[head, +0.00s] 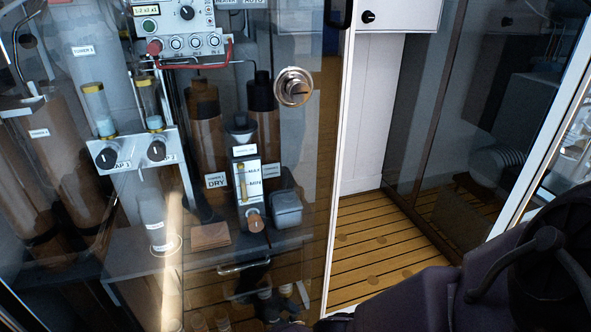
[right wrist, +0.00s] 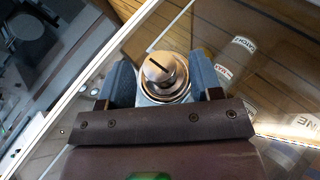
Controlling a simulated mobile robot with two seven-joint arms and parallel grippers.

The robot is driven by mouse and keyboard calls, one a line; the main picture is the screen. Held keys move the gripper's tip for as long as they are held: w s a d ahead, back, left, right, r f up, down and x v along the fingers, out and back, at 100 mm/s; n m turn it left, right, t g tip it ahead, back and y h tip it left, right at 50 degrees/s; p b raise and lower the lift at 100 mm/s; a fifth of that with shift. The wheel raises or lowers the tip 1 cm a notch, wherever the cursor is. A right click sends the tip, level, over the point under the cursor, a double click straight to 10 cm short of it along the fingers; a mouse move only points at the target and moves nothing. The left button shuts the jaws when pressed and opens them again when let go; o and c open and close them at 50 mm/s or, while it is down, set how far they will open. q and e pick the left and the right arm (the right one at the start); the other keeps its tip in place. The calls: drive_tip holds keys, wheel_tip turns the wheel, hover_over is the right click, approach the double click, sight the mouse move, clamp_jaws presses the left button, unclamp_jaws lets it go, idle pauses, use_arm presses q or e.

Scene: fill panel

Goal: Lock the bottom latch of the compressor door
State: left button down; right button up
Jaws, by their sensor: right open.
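In the right wrist view a round metal latch (right wrist: 160,76) with a slotted knob is on the glass door by its pale frame; the slot runs diagonally. My right gripper (right wrist: 163,66) is open, one finger on each side of the knob; I cannot tell if they touch it. In the head view the clear compressor door (head: 315,150) shows one round latch (head: 294,87) with a turn knob, and my right arm reaches in below it from the lower right. The right gripper's fingers are hidden in the head view. My left gripper is not in view.
Behind the glass are dark bottles (head: 205,125), a control panel (head: 180,20) and a grey box (head: 287,208). A white door edge (head: 335,180) runs down the middle. Wooden slat floor (head: 375,245) is clear to its right.

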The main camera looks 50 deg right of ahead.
use_arm(q)
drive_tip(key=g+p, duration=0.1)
drive_tip(key=p, duration=0.1)
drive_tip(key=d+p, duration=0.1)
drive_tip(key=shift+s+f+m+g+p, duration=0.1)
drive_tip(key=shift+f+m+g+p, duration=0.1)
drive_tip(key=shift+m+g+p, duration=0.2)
use_arm(e)
drive_tip(key=v, duration=1)
drive_tip(key=shift+a+r, duration=0.1)
